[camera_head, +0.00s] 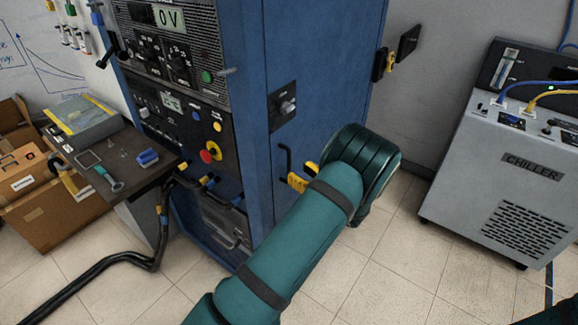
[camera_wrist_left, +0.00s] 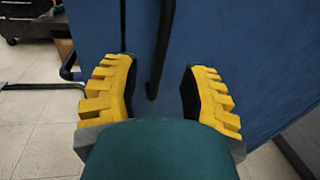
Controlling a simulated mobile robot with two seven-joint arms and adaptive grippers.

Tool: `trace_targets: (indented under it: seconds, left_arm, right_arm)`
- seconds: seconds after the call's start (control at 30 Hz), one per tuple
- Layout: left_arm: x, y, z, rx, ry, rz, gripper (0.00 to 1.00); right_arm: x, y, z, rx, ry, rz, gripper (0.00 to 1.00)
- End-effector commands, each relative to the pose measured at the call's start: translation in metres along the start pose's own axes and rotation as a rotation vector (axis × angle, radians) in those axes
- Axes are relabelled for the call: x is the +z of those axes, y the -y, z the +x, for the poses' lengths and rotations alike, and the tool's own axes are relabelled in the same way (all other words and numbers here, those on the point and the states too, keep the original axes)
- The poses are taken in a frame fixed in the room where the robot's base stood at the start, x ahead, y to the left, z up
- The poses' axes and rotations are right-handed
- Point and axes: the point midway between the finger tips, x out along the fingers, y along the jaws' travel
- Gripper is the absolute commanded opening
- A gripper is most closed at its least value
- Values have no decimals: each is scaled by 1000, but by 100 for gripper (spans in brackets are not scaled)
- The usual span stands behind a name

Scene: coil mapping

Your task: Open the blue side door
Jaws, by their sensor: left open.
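The blue side door (camera_head: 322,60) is the right face of a tall blue cabinet and looks shut, with no gap visible at its edge. A thin black handle (camera_head: 285,160) stands out from its lower front part. My left gripper (camera_head: 302,178) has yellow fingers and is beside this handle, partly hidden by my teal wrist. In the left wrist view, the gripper (camera_wrist_left: 157,75) is open, and the black handle (camera_wrist_left: 162,45) comes down between the two fingers. The handle appears apart from both fingers. The blue door (camera_wrist_left: 225,45) fills the background. My right gripper is not in view.
A black rotary switch (camera_head: 283,105) sits on the side face above the handle. A grey chiller (camera_head: 510,170) stands at the right, with open tiled floor (camera_head: 410,250) before it. A small dark shelf (camera_head: 130,165) and cardboard boxes (camera_head: 50,205) are at the left.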

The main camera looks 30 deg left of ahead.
Motion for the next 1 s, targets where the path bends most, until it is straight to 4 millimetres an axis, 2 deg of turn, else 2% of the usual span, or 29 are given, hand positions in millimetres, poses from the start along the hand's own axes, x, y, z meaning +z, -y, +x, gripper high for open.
trace_targets:
  seconds: [0.1, 0.3, 0.7, 0.73, 0.87, 1.0]
  left_arm:
    - [-1, 0, 22, 2, -1, -2, 43]
    - [-1, 0, 45, 1, -1, -1, 43]
    - [0, 0, 53, 0, -1, -1, 43]
    - [0, 0, 53, 0, -1, -1, 46]
    - [0, 0, 52, 0, -1, -1, 1]
    - [0, 0, 52, 0, -1, 0, 0]
  right_arm:
    - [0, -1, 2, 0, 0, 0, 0]
    - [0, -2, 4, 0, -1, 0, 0]
    - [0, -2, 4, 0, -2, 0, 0]
    - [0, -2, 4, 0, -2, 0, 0]
    - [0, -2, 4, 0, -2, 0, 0]
    - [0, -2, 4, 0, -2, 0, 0]
